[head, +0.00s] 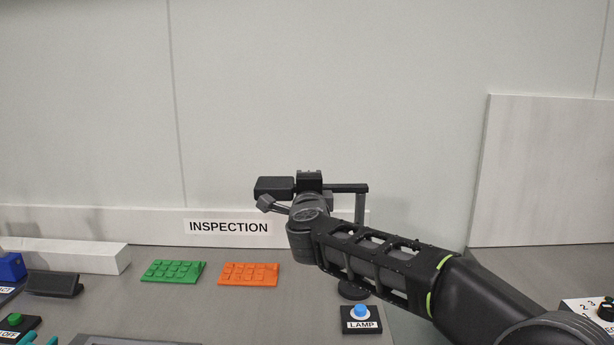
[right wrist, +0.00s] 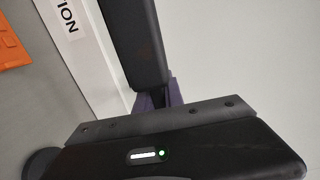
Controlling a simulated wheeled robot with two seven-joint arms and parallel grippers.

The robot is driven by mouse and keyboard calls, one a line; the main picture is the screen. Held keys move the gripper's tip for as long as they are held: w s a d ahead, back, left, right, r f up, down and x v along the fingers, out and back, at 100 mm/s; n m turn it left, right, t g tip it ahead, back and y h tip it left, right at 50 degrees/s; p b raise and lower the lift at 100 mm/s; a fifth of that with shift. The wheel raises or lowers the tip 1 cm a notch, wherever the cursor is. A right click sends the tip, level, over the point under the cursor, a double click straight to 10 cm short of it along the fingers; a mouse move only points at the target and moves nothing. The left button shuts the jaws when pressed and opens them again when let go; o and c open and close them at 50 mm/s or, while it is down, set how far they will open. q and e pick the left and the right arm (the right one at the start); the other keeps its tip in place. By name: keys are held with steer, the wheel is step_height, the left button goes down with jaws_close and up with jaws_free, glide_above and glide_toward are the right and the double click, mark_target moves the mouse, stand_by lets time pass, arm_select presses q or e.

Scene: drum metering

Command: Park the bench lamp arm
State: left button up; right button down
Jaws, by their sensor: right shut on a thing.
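The bench lamp stands on the bench at the centre of the head view. Its round dark base (head: 354,291) and upright post (head: 360,207) show behind my right forearm. The lamp arm (head: 349,188) runs level to the left from the post top, towards a black box-shaped lamp head (head: 274,188). My right gripper (head: 309,181) is shut on the lamp arm beside this head, and hides the part between. In the right wrist view the dark lamp head (right wrist: 134,40) lies just beyond the gripper; the exact grip is hidden.
A green tray (head: 173,272) and an orange tray (head: 249,274) lie left of the lamp, below the INSPECTION label (head: 228,227). A LAMP button box (head: 361,319) sits in front of the base. A pale panel (head: 548,170) stands at right. The wall space above is clear.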

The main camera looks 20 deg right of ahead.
steer(key=shift+w+d+m+h, duration=0.15)
steer(key=shift+m+h, duration=0.15)
steer(key=shift+h, duration=0.1)
steer(key=c, duration=1.4)
jaws_free()
steer(key=shift+w, duration=0.1)
steer(key=shift+c, duration=0.2)
steer(key=v, duration=0.7)
steer(key=shift+s, duration=0.4)
